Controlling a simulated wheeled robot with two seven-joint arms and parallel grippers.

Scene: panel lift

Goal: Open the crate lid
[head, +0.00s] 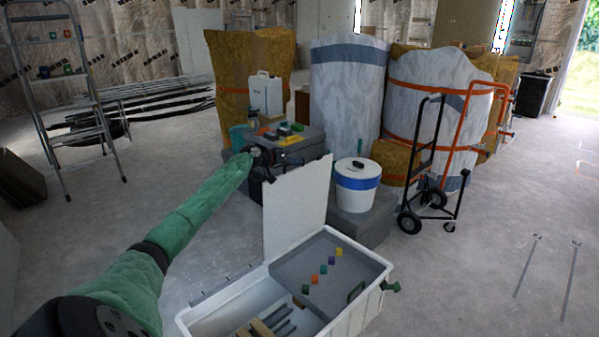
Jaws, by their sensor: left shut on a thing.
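The white crate (350,322) stands on the floor at the bottom middle, with its inside partly in view. Its white lid (297,212) stands about upright along the crate's far side. My left gripper (266,176) is at the lid's upper left corner, shut on the lid. Its fingertips are largely hidden behind the lid and the wrist. My right gripper is not in view.
A grey tray (318,262) with several coloured cubes sits in the crate's right part. Behind the lid are grey cases (300,148), a white bucket (357,196) and a hand truck (422,180).

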